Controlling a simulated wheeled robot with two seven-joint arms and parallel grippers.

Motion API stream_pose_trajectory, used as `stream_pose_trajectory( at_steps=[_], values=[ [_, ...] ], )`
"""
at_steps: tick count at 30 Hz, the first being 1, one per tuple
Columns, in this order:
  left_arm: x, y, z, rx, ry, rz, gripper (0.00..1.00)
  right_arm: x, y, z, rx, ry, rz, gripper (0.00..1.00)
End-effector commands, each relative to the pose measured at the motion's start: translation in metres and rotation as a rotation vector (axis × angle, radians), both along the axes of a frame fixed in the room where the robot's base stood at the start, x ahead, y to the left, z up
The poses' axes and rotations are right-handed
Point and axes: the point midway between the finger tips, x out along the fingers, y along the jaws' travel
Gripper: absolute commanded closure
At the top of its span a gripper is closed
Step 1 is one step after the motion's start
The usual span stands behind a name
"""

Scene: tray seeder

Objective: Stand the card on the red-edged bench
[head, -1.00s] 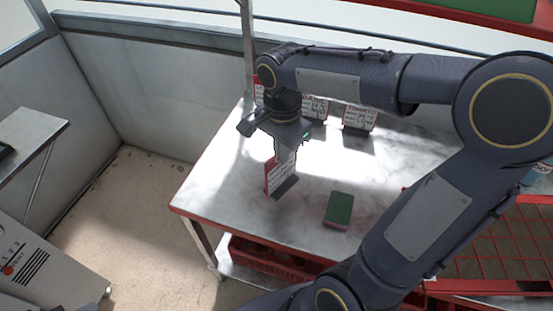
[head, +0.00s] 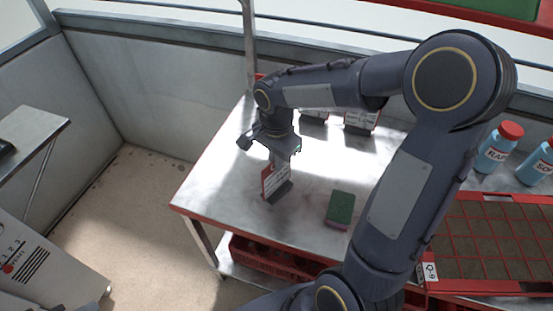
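The card (head: 274,180), white with red and dark print and a dark foot, is upright over the left front part of the red-edged bench (head: 222,187). My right gripper (head: 275,160) reaches down from above and is shut on the card's top edge; its fingertips are partly hidden by the wrist. The foot is at or just above the metal top; I cannot tell if it touches. My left gripper is not in view.
A green-topped sponge-like block (head: 340,208) lies right of the card. Other standing cards (head: 361,121) are at the back, partly behind my arm. Blue bottles with red caps (head: 497,148) and a red-gridded tray (head: 490,235) are at right. A red crate (head: 265,258) sits below.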

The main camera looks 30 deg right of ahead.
Motion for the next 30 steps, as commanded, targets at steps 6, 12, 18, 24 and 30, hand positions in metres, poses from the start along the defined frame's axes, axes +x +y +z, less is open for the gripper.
stream_pose_trajectory(
  at_steps=[6, 12, 18, 24, 30],
  values=[
    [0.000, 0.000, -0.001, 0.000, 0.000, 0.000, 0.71, 0.000, 0.000, -0.001, 0.000, 0.000, 0.000, 0.74],
    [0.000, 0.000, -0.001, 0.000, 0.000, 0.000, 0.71, 0.000, 0.000, -0.001, 0.000, 0.000, 0.000, 0.74],
    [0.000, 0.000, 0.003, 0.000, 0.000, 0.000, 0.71, 0.001, 0.000, 0.008, 0.000, -0.003, -0.001, 0.74],
    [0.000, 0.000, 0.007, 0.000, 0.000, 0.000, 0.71, 0.001, 0.000, 0.047, 0.000, -0.007, 0.000, 0.74],
    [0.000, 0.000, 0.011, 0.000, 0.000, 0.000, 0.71, 0.001, 0.000, 0.090, 0.001, -0.005, 0.000, 0.74]
  ],
)
